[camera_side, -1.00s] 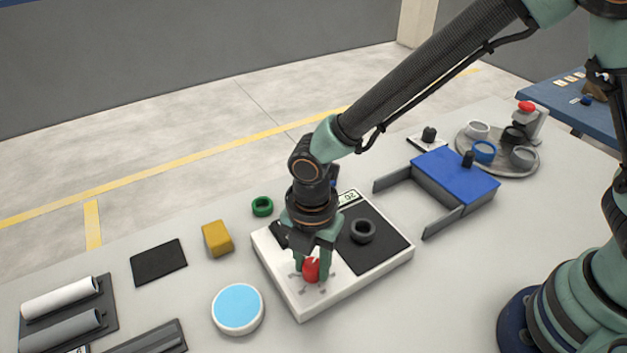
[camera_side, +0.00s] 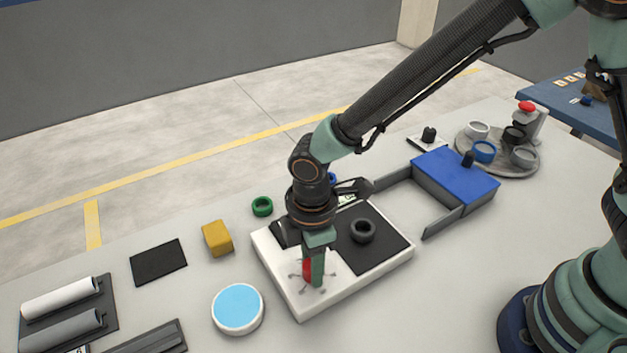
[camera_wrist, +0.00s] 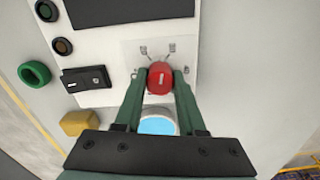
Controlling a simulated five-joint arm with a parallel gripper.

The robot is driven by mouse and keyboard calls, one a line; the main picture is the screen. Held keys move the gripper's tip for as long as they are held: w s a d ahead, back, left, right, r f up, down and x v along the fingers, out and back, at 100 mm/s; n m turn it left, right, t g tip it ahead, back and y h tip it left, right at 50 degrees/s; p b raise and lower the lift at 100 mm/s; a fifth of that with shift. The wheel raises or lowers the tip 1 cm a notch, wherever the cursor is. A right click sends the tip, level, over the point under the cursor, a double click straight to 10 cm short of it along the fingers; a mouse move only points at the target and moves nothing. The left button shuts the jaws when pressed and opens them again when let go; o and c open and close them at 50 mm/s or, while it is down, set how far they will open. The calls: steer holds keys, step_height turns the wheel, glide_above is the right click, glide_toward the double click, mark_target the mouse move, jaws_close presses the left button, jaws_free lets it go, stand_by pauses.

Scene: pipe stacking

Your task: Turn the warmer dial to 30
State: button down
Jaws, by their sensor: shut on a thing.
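The warmer (camera_side: 372,272) is a white box with a dark plate (camera_side: 385,236) on top, standing on the table. Its red dial (camera_wrist: 160,79) sits on the near left part of the box, and a white pointer mark shows on it in the wrist view. In the side view the dial (camera_side: 306,268) is partly hidden behind a finger. My gripper (camera_wrist: 160,84) points down and is shut on the dial, one green finger on each side. The display is mostly hidden by my wrist in the side view, so I cannot read it.
A dark ring (camera_side: 362,231) lies on the plate. Left of the warmer are a green ring (camera_side: 262,206), a yellow block (camera_side: 217,238) and a round blue-topped pad (camera_side: 238,308). A blue-topped fixture (camera_side: 455,178) stands to the right.

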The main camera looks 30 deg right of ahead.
steer(key=shift+m, duration=1.4)
steer(key=c, duration=0.5)
jaws_free()
steer(key=shift+r, duration=0.15)
step_height(320, 180, up, 12)
